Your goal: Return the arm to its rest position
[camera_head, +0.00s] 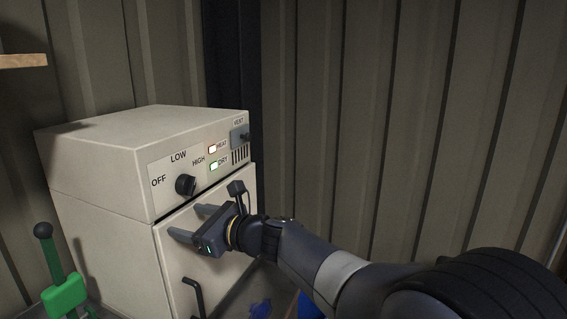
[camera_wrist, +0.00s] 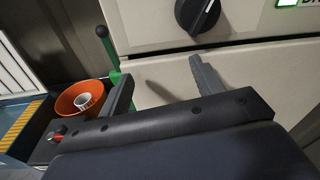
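My gripper (camera_head: 188,222) is in front of the door of a cream oven-like cabinet (camera_head: 95,160), below its control panel. Its two fingers are spread apart with nothing between them, and they also show in the wrist view (camera_wrist: 160,85). My arm reaches in from the lower right. The cabinet's black knob (camera_head: 186,185) has OFF, LOW and HIGH marks around it; it also shows at the top of the wrist view (camera_wrist: 198,14). I cannot tell whether the fingers touch the door.
The HEAT light (camera_head: 212,149) looks reddish-white and the DRY light (camera_head: 214,166) green. A black door handle (camera_head: 194,297) is below my gripper. A green lever device (camera_head: 62,290) stands at the lower left. An orange bowl (camera_wrist: 68,100) lies left in the wrist view. Corrugated wall (camera_head: 400,110) stands behind.

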